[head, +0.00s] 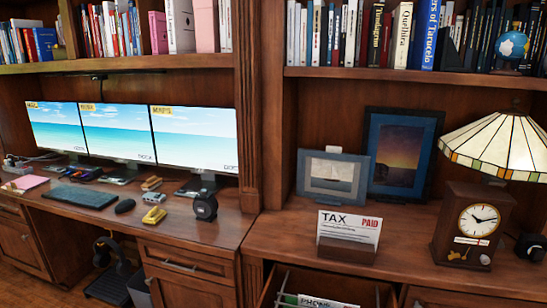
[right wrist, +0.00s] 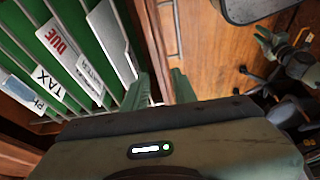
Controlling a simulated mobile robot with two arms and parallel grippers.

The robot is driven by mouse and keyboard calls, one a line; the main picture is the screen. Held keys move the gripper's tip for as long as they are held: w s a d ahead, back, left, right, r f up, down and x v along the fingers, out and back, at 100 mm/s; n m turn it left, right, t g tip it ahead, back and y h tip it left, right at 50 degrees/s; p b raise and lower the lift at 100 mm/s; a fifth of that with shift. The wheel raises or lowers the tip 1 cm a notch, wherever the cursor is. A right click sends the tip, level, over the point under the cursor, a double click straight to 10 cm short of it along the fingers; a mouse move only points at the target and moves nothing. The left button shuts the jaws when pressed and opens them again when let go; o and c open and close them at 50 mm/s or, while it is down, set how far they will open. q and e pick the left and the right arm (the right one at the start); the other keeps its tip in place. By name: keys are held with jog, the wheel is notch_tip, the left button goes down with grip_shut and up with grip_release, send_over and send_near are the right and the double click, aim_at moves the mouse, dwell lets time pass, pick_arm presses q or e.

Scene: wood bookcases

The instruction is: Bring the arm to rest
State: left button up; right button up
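My right gripper (right wrist: 160,88) shows in the right wrist view as two greenish fingers with a gap between them. It is open and nothing is between the fingertips. It is beside an open drawer of green hanging folders (right wrist: 85,15), which lies to its left. The head view shows neither gripper. At the upper right of the right wrist view is a small dark shape with greenish prongs (right wrist: 266,40). It may be my left gripper, but I cannot tell for sure or see its opening.
In the head view the open drawer (head: 283,280) juts out below the counter (head: 275,232). A TAX card (head: 348,228), a clock (head: 476,220), a lamp (head: 497,145) and frames stand above it. Monitors (head: 195,138) and small items fill the left desk.

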jog(key=s+a+m+t, duration=0.2)
jog(key=s+a+m, duration=0.15)
jog(key=s, duration=0.35)
jog(key=s+d+f+m+h, duration=0.1)
jog(key=s+d+m+h, duration=0.3)
jog(key=s+d+m, duration=0.6)
notch_tip(320, 180, down, 26)
jog(key=s+d+n+g, duration=0.1)
jog(key=s, duration=0.1)
pick_arm(q)
jog(key=shift+s+r+p, duration=0.4)
jog(key=shift+r+p, duration=0.25)
pick_arm(e)
jog(key=s+d+f+g, duration=0.1)
jog(key=s+d+f, duration=0.2)
jog(key=s+f, duration=1.1)
jog(key=shift+s+f+h, duration=0.3)
jog(key=shift+s, duration=0.7)
jog(key=shift+d+n, duration=0.1)
jog(key=shift+n, duration=0.15)
